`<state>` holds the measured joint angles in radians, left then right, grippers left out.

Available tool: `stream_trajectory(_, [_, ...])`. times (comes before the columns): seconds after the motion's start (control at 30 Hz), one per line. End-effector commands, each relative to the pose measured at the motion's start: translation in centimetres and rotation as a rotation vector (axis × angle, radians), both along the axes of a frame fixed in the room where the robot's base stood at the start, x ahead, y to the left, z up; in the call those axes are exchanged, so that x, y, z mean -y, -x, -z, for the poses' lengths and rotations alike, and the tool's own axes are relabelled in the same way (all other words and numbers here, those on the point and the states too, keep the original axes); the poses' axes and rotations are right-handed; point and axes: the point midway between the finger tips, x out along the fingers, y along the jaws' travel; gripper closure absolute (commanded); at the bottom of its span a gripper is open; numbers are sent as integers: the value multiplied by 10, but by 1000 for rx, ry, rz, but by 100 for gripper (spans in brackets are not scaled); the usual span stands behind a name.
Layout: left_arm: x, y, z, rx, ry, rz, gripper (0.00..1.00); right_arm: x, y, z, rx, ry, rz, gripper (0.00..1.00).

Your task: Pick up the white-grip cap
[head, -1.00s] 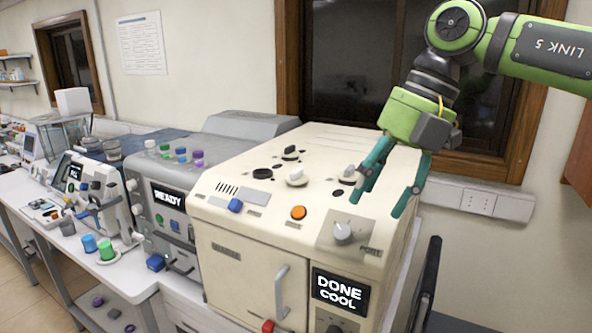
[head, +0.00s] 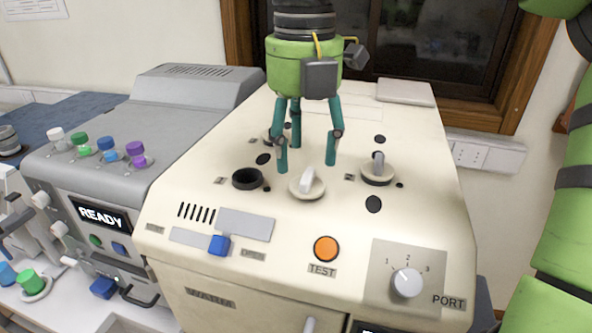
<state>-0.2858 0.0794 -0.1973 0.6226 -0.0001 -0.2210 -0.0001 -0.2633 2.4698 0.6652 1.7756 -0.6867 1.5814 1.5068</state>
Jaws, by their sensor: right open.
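The white-grip cap (head: 308,186) is a cream disc with an upright white grip, seated on top of the cream machine (head: 185,212). My right gripper (head: 306,164) is open, with its teal fingers pointing down. In the picture its fingertips lie just above and to either side of the white grip. I cannot tell how high above the cap they are, and nothing is between them. My left gripper is out of view.
A grey-grip cap (head: 378,172) sits to the right; another cap is partly hidden behind a finger. An open black-rimmed port (head: 247,180) is left of the white-grip cap. An orange TEST button (head: 326,249) and a knob (head: 407,283) are in front. The wall and window are behind.

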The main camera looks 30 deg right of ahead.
Motion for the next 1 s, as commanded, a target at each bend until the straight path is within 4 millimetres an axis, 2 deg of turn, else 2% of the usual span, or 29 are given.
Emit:
stream_trajectory(0.13, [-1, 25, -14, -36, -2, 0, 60, 3, 0, 12, -5, -4, -1, 43])
stream_trajectory(0.3, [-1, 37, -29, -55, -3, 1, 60, 6, -2, 39, -6, -3, -1, 43])
stream_trajectory(0.43, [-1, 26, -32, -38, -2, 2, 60, 6, -2, 51, -2, -2, 1, 43])
stream_trajectory(0.6, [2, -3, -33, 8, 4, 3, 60, 6, -3, 53, 3, -3, 2, 43])
stream_trajectory(0.67, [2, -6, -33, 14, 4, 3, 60, 6, -3, 53, 2, -2, 2, 43])
stream_trajectory(0.8, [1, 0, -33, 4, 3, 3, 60, 6, -3, 53, 2, -2, 2, 85])
stream_trajectory(0.83, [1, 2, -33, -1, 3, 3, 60, 6, -3, 53, 2, -2, 2, 87])
stream_trajectory(0.97, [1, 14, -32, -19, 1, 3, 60, 6, -3, 53, 2, -2, 2, 88])
stream_trajectory(1.0, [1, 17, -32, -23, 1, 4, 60, 6, -3, 53, 2, -1, 2, 59])
